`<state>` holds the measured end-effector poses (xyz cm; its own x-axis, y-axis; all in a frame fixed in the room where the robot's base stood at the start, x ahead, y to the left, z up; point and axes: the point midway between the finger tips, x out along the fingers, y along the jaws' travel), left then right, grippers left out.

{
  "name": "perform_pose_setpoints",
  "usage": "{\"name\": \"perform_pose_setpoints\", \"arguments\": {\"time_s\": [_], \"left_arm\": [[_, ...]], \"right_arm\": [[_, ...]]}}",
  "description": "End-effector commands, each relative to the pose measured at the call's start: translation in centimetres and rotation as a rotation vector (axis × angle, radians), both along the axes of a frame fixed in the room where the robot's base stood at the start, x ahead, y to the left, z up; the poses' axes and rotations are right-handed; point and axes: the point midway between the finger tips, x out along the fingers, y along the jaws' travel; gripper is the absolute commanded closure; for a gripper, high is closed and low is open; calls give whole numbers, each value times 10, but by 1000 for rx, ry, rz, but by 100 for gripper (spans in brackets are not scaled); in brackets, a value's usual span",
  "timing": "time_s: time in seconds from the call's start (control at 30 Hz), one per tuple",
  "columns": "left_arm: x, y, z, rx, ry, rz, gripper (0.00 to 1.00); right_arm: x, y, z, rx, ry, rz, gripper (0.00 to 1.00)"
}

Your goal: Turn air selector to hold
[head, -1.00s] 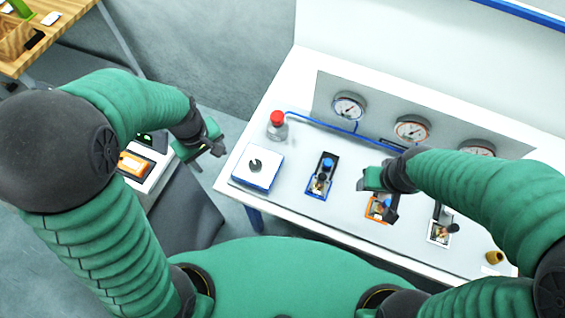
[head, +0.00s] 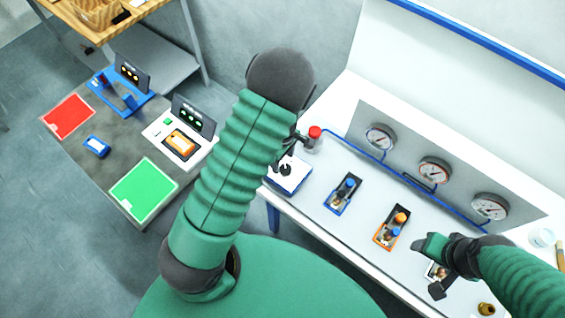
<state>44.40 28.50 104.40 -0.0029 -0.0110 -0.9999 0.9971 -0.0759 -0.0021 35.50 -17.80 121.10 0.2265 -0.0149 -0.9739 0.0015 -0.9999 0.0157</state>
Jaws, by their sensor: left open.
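The air selector appears to be the white box with a blue edge (head: 288,177) and a black knob (head: 285,170) on top, at the left end of the white bench. My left gripper (head: 283,157) is open close to the knob, at its back-left side. My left arm hides much of that gripper, so I cannot tell whether it touches the knob. No marking for hold is readable. My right gripper (head: 433,267) hangs over a white-framed unit at the right of the bench, and its fingertips are unclear.
Blue-framed (head: 343,194) and orange-framed (head: 391,228) valve units stand to the right. Several gauges line the back panel (head: 400,150). A grey side table (head: 110,165) stands at left.

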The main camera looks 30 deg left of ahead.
Motion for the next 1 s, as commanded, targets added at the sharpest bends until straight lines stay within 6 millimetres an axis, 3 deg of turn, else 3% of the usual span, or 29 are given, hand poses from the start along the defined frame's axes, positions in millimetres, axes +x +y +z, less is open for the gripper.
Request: {"name": "perform_pose_setpoints", "arguments": {"time_s": [0.23, 0.53, 1.0], "left_arm": [[0, 1, -39, -3, 1, -1, 41], [1, 8, -45, -9, -1, -1, 41], [0, -2, -42, -4, 0, -3, 100]], "right_arm": [[0, 0, 8, -1, 0, -2, 41], [0, 0, 7, 0, 0, -1, 41], [0, 0, 7, 0, 0, -2, 41]]}}
